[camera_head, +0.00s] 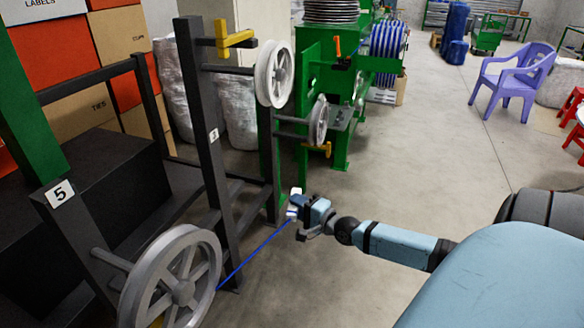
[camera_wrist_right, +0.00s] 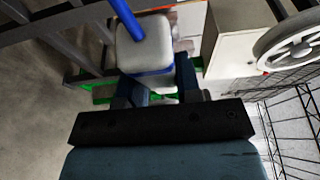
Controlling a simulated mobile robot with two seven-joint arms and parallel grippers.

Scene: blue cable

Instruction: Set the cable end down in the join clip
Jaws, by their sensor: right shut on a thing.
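The blue cable (camera_head: 252,255) runs taut from the lower grey wheel (camera_head: 172,280) up and right to my right gripper (camera_head: 297,208). In the right wrist view, the cable (camera_wrist_right: 128,18) reaches a pale block (camera_wrist_right: 145,45) at the fingertips of my right gripper (camera_wrist_right: 158,75). The gripper is shut on the cable end, close beside the dark rack. Small white parts show at the fingertips in the head view; I cannot tell which of them, if any, is the join clip. My left gripper is out of view.
A dark rack post (camera_head: 208,150) stands left of my gripper, with a yellow lever (camera_head: 236,39) and an upper wheel (camera_head: 274,74). A green machine (camera_head: 325,90) stands behind. Open floor (camera_head: 430,170) lies to the right, with a purple chair (camera_head: 515,78) farther back.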

